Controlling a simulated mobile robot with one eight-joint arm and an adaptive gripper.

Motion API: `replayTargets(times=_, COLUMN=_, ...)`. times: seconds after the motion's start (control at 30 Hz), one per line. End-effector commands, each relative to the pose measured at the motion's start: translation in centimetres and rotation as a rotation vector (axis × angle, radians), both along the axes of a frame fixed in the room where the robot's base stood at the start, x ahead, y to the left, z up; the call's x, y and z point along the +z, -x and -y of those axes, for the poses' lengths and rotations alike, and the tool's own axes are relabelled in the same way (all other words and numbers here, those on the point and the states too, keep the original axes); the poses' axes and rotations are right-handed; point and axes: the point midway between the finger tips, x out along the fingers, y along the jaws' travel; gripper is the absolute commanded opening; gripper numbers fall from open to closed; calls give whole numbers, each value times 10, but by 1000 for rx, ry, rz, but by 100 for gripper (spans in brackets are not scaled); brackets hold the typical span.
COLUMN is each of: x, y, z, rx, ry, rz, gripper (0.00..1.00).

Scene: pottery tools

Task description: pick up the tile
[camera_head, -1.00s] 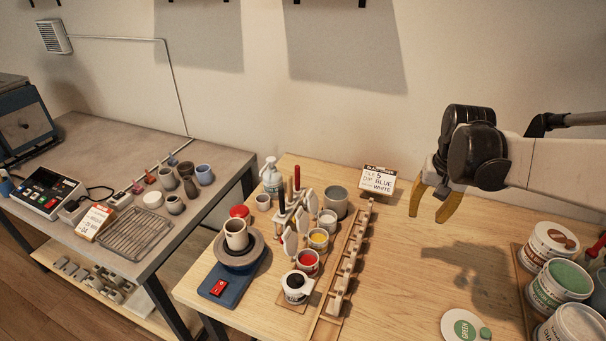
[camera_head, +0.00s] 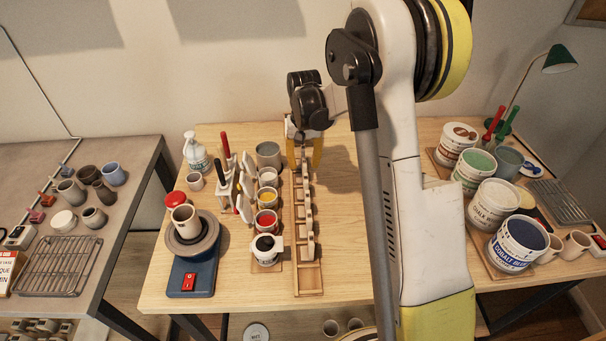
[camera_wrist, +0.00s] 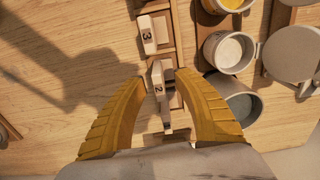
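Several small pale tiles stand in a row in a long wooden rack (camera_head: 308,282) on the table. In the wrist view one tile (camera_wrist: 147,35) bears a dark digit that looks like 3. Another tile (camera_wrist: 158,76) with a hard-to-read digit is between the fingertips, and a further tile (camera_wrist: 166,108) lies closer to the palm. My gripper (camera_head: 304,162) is over the rack's far end, and its yellow fingers also show in the wrist view (camera_wrist: 163,77). The fingers are apart, one on each side of the rack's line; I see no clear contact with a tile.
Glaze cups, including a red one (camera_head: 266,220) and a grey one (camera_head: 268,154), stand close left of the rack. A pottery wheel (camera_head: 191,240) with a cup is farther left. Large glaze tubs (camera_head: 497,203) fill the right side. Bare wood shows right of the rack.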

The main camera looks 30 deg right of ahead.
Motion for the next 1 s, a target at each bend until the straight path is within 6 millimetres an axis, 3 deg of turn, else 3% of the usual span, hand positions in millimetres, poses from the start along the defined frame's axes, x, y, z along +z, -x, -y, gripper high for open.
replayTargets(times=0.23, x=-40, y=-1, z=4, rx=0, ry=0, rz=0, gripper=37)
replayTargets(times=0.47, x=-42, y=-1, z=4, rx=0, ry=0, rz=0, gripper=37)
replayTargets(times=0.5, x=-42, y=-1, z=4, rx=0, ry=0, rz=0, gripper=33)
replayTargets(times=0.6, x=-42, y=-1, z=4, rx=0, ry=0, rz=0, gripper=2)
replayTargets(times=1.0, x=-42, y=-1, z=4, rx=0, ry=0, rz=0, gripper=0)
